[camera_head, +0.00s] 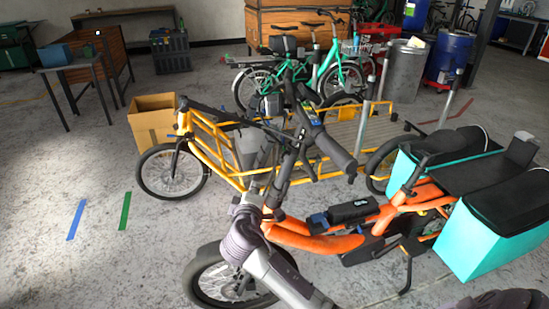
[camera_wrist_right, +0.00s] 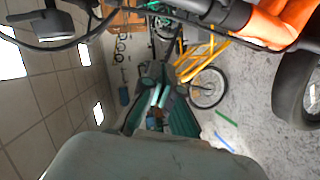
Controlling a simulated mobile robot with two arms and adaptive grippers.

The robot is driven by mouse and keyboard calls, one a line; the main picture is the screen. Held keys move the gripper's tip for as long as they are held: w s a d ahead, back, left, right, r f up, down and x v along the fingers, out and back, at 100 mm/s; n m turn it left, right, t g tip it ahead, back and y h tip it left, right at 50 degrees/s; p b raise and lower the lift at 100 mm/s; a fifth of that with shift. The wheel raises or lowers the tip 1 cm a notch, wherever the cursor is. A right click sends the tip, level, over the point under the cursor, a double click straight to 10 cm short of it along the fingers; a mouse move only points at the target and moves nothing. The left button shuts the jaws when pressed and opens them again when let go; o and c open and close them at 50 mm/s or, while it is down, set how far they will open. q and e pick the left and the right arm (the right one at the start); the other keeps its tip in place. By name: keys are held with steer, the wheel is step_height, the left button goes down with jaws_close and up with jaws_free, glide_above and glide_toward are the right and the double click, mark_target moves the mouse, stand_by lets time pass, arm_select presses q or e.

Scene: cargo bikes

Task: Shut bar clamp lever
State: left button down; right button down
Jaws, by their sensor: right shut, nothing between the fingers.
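The orange cargo bike (camera_head: 310,241) stands in front in the head view, with its tall black handlebar stem (camera_head: 284,178) rising to the handlebar (camera_head: 334,150). The bar clamp lever is too small and dark to pick out for sure; my right arm is close to the stem. My right gripper (camera_head: 250,142) is beside the stem, to its left, shut and empty. In the right wrist view its closed fingers (camera_wrist_right: 160,96) point away from the camera, and part of the orange bike (camera_wrist_right: 272,22) shows at the upper right. My left gripper is out of view.
A yellow cargo bike (camera_head: 222,163) stands just behind the orange one. Teal panniers (camera_head: 474,240) fill the right side. A cardboard box (camera_head: 153,121) and a table (camera_head: 72,61) are at the left. The floor at the front left is clear.

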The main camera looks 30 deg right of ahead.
step_height(320, 180, up, 6)
steer(key=h, duration=0.1)
steer(key=w+d+m+p, duration=0.1)
steer(key=w+d+p, duration=0.1)
steer(key=w+d, duration=0.5)
steer(key=s, duration=0.1)
steer(key=s+d+f, duration=0.1)
steer(key=s+p, duration=0.1)
steer(key=shift+s+d+f+t, duration=0.1)
steer(key=shift+d+f+t, duration=0.2)
steer(key=shift+d, duration=0.05)
